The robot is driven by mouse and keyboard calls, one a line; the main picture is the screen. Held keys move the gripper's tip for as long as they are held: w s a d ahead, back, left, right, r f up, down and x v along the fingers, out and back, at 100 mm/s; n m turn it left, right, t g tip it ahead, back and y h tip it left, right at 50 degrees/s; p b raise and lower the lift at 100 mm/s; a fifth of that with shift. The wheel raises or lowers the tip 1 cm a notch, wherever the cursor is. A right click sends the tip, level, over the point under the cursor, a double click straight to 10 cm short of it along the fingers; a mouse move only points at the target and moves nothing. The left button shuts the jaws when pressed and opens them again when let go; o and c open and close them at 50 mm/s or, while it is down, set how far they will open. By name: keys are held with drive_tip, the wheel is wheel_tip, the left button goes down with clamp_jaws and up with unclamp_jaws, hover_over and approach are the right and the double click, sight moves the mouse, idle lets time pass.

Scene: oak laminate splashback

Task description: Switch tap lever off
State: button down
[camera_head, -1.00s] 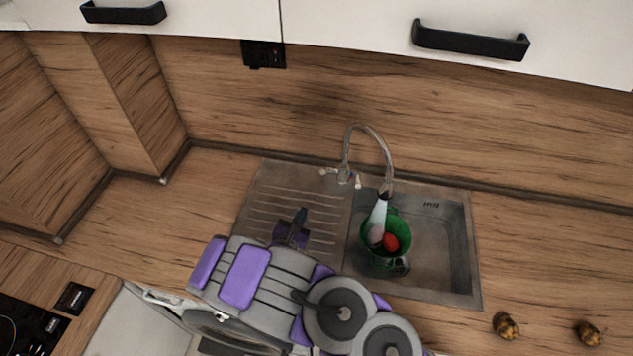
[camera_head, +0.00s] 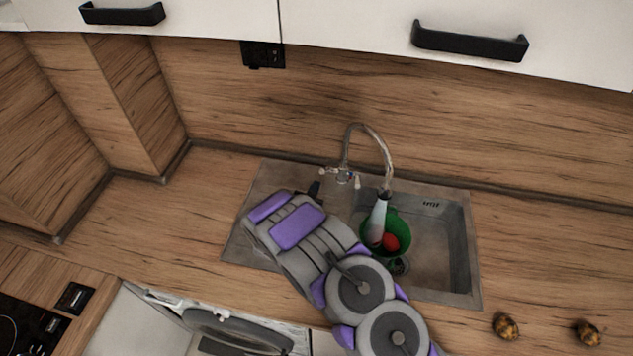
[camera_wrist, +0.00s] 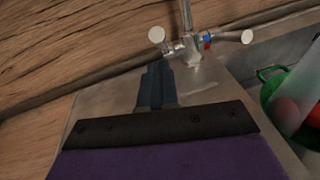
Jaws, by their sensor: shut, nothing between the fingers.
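The chrome tap (camera_head: 343,174) stands at the back of the sink, with a tall curved spout and a lever on each side. Pale water runs from the spout into a green colander (camera_head: 398,236) in the basin. In the wrist view the left lever (camera_wrist: 157,35) ends in a round white knob, and the right lever (camera_wrist: 246,37) points right, with red and blue marks between them. My gripper (camera_head: 315,187) is shut and empty. In the wrist view its dark fingers (camera_wrist: 156,72) are just below the left lever; I cannot tell whether they touch it.
The colander holds a red item (camera_head: 390,242) and a paler one. The steel sink (camera_head: 455,245) has a drainboard under my arm. Two brownish round items (camera_head: 506,326) lie on the counter at right. The wooden splashback (camera_head: 450,130) rises close behind the tap.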

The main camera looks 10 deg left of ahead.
drive_tip(key=shift+w+d+r, duration=0.2)
drive_tip(key=shift+w+r, duration=0.5)
drive_tip(key=shift+w, duration=0.1)
drive_tip(key=shift+w+r, duration=0.1)
drive_tip(key=w+r+g, duration=0.3)
drive_tip(key=w+r, duration=0.1)
drive_tip(key=shift+r+g, duration=0.3)
idle(0.3)
drive_tip(key=s+f+v, duration=0.1)
drive_tip(key=v, duration=1.1)
drive_tip(key=shift+s+f+b, duration=0.2)
drive_tip(key=shift+s+b, duration=0.1)
drive_tip(key=shift+b, duration=0.1)
